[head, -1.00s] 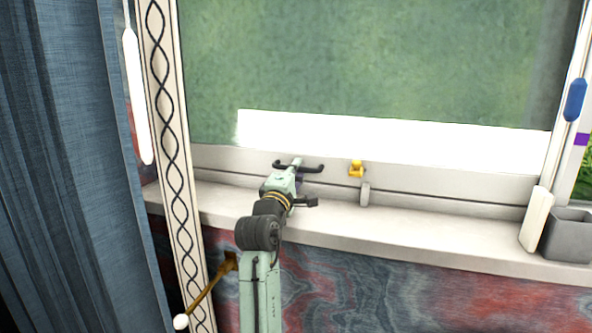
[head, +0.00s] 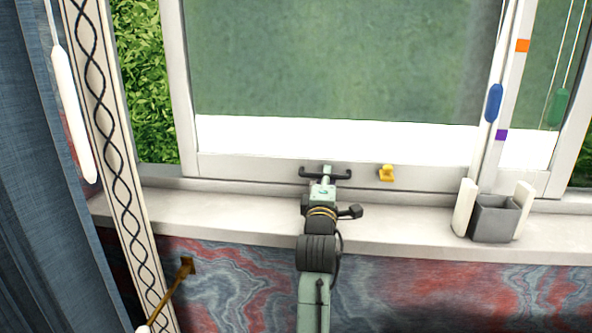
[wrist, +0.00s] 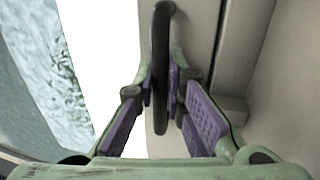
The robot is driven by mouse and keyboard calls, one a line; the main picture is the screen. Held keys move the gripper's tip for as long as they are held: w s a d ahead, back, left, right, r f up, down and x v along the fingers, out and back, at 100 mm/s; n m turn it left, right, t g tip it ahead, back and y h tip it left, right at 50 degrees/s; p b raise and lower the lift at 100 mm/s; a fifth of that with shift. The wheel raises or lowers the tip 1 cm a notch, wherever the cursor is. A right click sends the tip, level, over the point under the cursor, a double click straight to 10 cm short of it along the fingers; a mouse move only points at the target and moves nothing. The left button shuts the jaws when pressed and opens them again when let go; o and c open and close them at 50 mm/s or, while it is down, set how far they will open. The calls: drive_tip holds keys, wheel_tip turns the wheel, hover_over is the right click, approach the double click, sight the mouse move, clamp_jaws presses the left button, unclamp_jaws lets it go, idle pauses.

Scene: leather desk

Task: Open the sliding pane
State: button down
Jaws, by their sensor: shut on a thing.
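The sliding pane (head: 335,60) is a light-framed sash with greenish glass. Its left stile stands apart from the left side of the window opening, with green foliage (head: 145,75) showing in the gap. A dark bar handle (head: 343,177) sits on the pane's bottom rail. My gripper (head: 325,179) is at the middle of this handle. In the wrist view the dark handle (wrist: 161,60) runs between the purple pads of my gripper (wrist: 170,90), which is shut on it. The exact pad contact is partly hidden.
A yellow latch (head: 387,174) sits on the rail right of the handle. A grey box (head: 493,220) stands on the sill (head: 400,222) at right, between white pieces. A blue cord weight (head: 493,103) hangs at right. A blue curtain (head: 30,200) hangs at left.

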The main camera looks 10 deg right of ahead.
drive_tip(key=shift+d+r+y, duration=0.15)
drive_tip(key=shift+d+y, duration=0.15)
drive_tip(key=shift+d, duration=0.1)
drive_tip(key=shift+t, duration=0.3)
drive_tip(key=c, duration=1.7)
unclamp_jaws()
drive_tip(key=shift+d, duration=0.15)
drive_tip(key=shift+o, duration=0.2)
drive_tip(key=shift+s, duration=0.1)
drive_tip(key=v, duration=1.2)
